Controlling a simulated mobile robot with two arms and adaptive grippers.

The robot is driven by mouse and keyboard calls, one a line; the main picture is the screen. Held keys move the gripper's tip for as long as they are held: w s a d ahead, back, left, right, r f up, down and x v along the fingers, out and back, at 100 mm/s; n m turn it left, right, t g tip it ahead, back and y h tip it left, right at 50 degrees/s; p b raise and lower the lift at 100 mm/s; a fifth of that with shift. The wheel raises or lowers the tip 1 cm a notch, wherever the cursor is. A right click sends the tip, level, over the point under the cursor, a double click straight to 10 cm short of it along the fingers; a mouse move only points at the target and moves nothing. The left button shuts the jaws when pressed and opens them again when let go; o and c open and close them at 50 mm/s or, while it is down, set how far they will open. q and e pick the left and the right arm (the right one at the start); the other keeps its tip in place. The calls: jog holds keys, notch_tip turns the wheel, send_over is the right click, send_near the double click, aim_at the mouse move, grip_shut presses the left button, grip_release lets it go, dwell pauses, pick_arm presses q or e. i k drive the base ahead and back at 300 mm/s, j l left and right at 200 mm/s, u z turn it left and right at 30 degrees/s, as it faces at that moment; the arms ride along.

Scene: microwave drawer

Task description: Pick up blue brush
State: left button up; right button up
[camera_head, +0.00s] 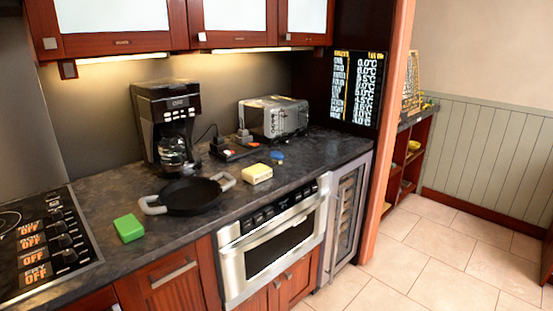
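A small blue object (277,156), which looks like the blue brush, lies on the dark countertop (225,205) in front of the silver toaster (273,118). It is too small in the view to make out bristles or a handle. Neither of my grippers is in view, and nothing shows in contact with the blue object.
On the counter stand a coffee maker (165,125), a black pan (188,195) with grey handles, a pale yellow block (257,174), a green block (128,228) and a cooktop (45,250). A microwave drawer (272,250) is below. Tiled floor (440,255) is open at right.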

aim_at(276, 157)
jog(key=i+z, duration=0.15)
jog(key=i, duration=0.35)
jog(key=i+j+z, duration=0.15)
jog(key=i, duration=0.3)
jog(key=i+j+z, duration=0.15)
jog(key=i, duration=0.3)
